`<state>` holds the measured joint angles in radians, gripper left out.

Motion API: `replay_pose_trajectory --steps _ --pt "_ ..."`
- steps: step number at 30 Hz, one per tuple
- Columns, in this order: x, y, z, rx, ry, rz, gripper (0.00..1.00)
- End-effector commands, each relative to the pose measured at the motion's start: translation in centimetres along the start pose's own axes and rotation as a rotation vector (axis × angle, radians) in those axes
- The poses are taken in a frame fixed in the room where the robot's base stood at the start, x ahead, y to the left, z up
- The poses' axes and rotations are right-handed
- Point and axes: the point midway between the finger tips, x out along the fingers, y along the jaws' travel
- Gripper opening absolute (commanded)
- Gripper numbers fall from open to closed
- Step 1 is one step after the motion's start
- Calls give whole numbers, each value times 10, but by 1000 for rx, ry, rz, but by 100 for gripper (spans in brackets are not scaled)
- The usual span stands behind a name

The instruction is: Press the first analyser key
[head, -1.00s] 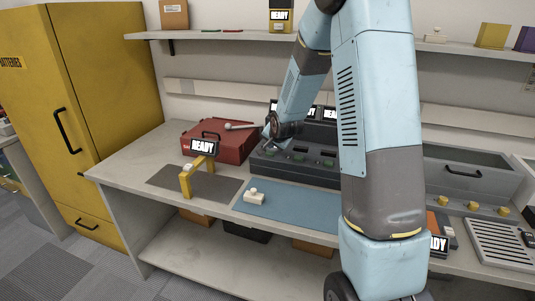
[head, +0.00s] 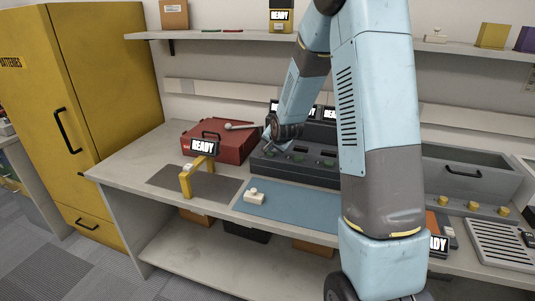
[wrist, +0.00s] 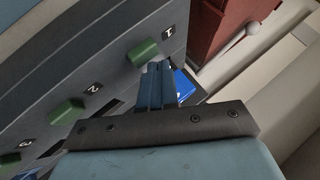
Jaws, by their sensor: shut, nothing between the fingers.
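The analyser (head: 300,165) is the dark grey console at the back of the bench. In the wrist view, its front shows green keys beside number labels. The first key (wrist: 143,52), by label 1, is nearest my fingertips. The second key (wrist: 67,112) and the third key (wrist: 10,160) lie farther to the lower left. My gripper (wrist: 158,70) is shut and empty, its tips just beside the lower right of the first key. I cannot tell whether they touch it. In the head view my gripper (head: 269,144) is at the analyser's left end.
A red toolbox (head: 218,142) with a rod on its lid stands left of the analyser. A yellow stand (head: 186,184) is in front of the toolbox. A blue mat (head: 290,207) with a small white block (head: 254,196) lies in front of the analyser.

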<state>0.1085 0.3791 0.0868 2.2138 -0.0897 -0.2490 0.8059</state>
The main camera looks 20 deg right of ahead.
Motion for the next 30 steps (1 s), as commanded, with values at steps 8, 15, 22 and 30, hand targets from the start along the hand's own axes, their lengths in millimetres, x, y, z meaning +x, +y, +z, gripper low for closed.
replay_pose_trajectory --steps 8,15,22,30 --pt "1 1 0 1 0 0 0" --pt "3 2 2 1 0 0 0" --pt "4 3 3 1 0 0 0" --pt "6 5 4 1 0 1 0"
